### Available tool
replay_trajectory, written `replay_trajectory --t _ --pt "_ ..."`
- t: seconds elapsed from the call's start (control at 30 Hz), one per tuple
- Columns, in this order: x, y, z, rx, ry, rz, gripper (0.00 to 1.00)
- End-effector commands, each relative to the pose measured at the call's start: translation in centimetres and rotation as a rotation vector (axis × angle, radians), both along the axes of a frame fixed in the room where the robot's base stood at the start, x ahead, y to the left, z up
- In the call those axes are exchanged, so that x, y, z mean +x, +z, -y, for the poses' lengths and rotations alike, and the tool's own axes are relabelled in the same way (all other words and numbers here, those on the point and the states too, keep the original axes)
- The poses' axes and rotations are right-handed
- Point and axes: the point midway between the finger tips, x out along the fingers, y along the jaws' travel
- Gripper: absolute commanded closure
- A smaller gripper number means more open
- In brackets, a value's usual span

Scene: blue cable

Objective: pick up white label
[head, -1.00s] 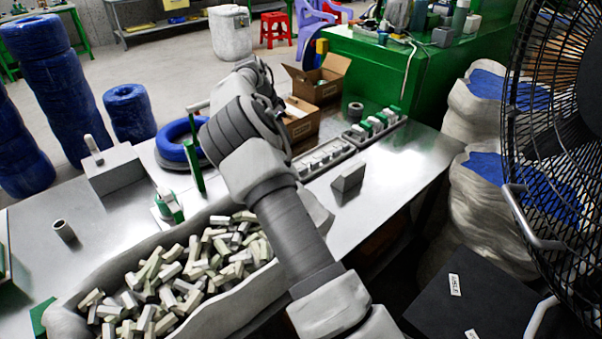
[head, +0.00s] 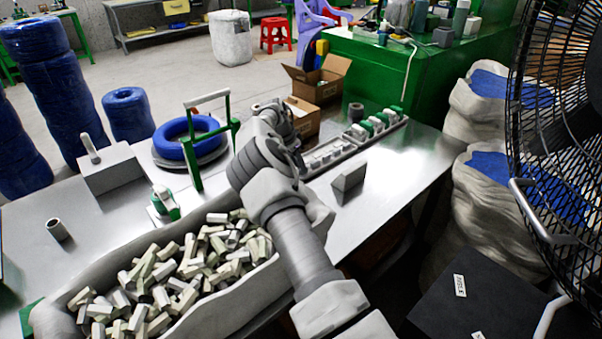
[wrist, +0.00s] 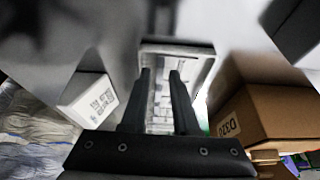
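A small white label (head: 460,286) with dark print lies on the black surface at the lower right of the head view. A second white label (head: 478,335) is cut off by the bottom edge. In the wrist view, a white printed patch (wrist: 103,101) shows on a pale box left of the fingers. I cannot tell which one is the task's label. My gripper (wrist: 160,72) has two dark fingers standing apart, with nothing visible held between them. A tray of pale pieces (wrist: 163,100) shows beyond the gap. In the head view my arm hides the fingers.
An open carton (head: 318,80) and a smaller box (head: 305,118) stand behind my arm. A bin of pale pieces (head: 75,293) is at front left. A green frame (head: 192,160) and blue cable coil (head: 170,140) stand left. A fan (head: 560,110) is at right.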

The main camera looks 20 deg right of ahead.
Motion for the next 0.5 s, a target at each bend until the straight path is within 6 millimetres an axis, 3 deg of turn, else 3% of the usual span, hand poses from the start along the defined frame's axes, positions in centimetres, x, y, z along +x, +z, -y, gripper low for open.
replay_trajectory --t 0.1,0.33,0.5 --pt "0.21 -1.52 0.58 -0.002 0.001 -0.001 0.71" --pt "0.28 -1.57 0.6 -0.001 0.0 0.001 0.71" --pt "0.26 -1.57 0.6 -0.001 0.0 0.001 1.0"
